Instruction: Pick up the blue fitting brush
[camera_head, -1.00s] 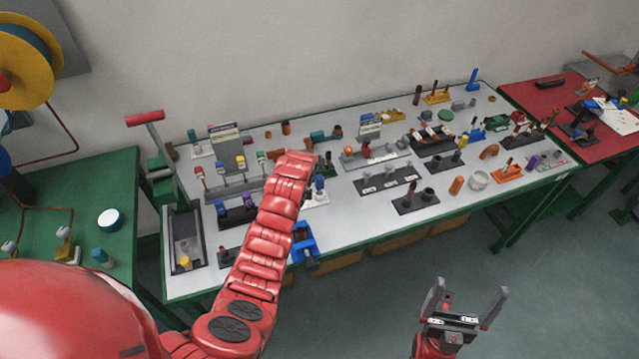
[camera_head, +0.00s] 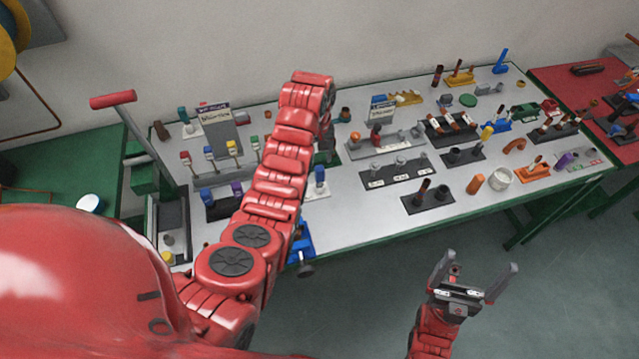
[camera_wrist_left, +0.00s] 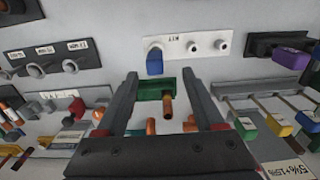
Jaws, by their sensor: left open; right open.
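A blue-handled piece (camera_head: 320,178) stands in a white holder near the middle of the bench. In the left wrist view this blue piece (camera_wrist_left: 155,63) is just beyond my left gripper (camera_wrist_left: 160,76), which is open and empty. Another blue handle (camera_head: 208,152) stands in a rack of red, yellow and green ones at the left; it also shows in the left wrist view (camera_wrist_left: 306,117). I cannot tell which is the fitting brush. My left fingers are mostly hidden by the arm in the head view. My right gripper (camera_head: 482,262) is open and empty in front of the bench.
A green holder with a copper-coloured piece (camera_wrist_left: 168,106) lies between my left fingers in the wrist view. A blue vise (camera_head: 302,243) sits at the bench's front edge. A red-handled lever press (camera_head: 113,99) stands at the left. Several fitting racks fill the right half.

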